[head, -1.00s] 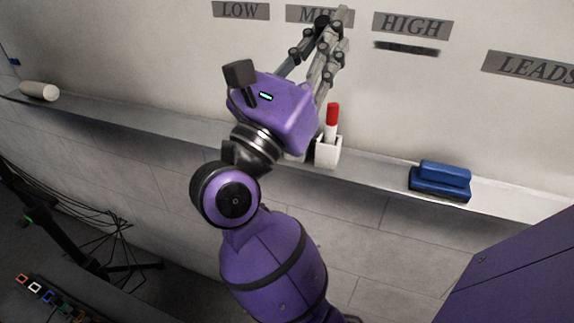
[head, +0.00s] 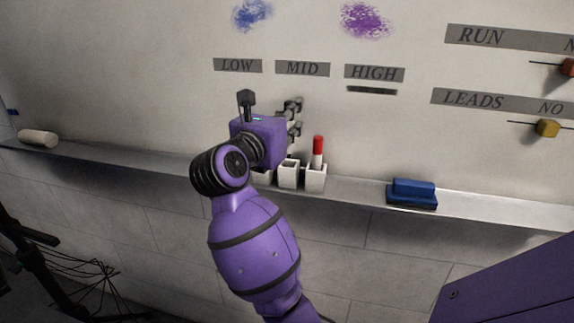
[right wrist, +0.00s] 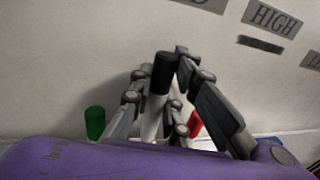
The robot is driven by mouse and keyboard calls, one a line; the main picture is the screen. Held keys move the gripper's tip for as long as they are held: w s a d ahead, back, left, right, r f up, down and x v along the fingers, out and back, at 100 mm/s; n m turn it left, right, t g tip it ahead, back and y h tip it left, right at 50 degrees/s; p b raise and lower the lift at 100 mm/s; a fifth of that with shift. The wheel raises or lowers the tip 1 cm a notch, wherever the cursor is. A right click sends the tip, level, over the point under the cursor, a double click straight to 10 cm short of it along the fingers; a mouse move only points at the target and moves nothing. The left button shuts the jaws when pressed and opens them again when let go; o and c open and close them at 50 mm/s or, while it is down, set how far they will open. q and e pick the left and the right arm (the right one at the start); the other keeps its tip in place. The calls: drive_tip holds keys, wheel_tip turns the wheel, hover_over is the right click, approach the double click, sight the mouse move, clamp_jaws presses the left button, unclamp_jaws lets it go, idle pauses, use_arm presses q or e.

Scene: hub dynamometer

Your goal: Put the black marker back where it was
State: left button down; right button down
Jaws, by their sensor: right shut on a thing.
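My right gripper (head: 294,118) is in front of the whiteboard, just above the cups on the ledge. In the right wrist view it is shut on the black marker (right wrist: 164,72), which has a black cap on top and a white body. The marker stands roughly upright between the fingers; its lower end is hidden. In the head view the hand hides it. A white middle cup (head: 288,174) looks empty. The right cup (head: 315,180) holds a red marker (head: 318,150). A green marker (right wrist: 95,122) shows at left in the right wrist view. My left gripper is not in view.
A blue eraser (head: 411,194) sits on the ledge (head: 350,190) to the right. A pale roll (head: 37,138) lies at its far left. The board bears LOW, MID and HIGH labels (head: 374,73), with a black stroke under HIGH. Yellow and red knobs are at right.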

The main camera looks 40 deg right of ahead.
sight(290, 149)
wheel_tip(290, 149, down, 3)
drive_tip(key=shift+d, duration=0.15)
drive_tip(key=shift+f, duration=2.05)
drive_tip(key=shift+f, duration=0.2)
drive_tip(key=c, duration=1.7)
unclamp_jaws()
drive_tip(key=shift+r, duration=0.15)
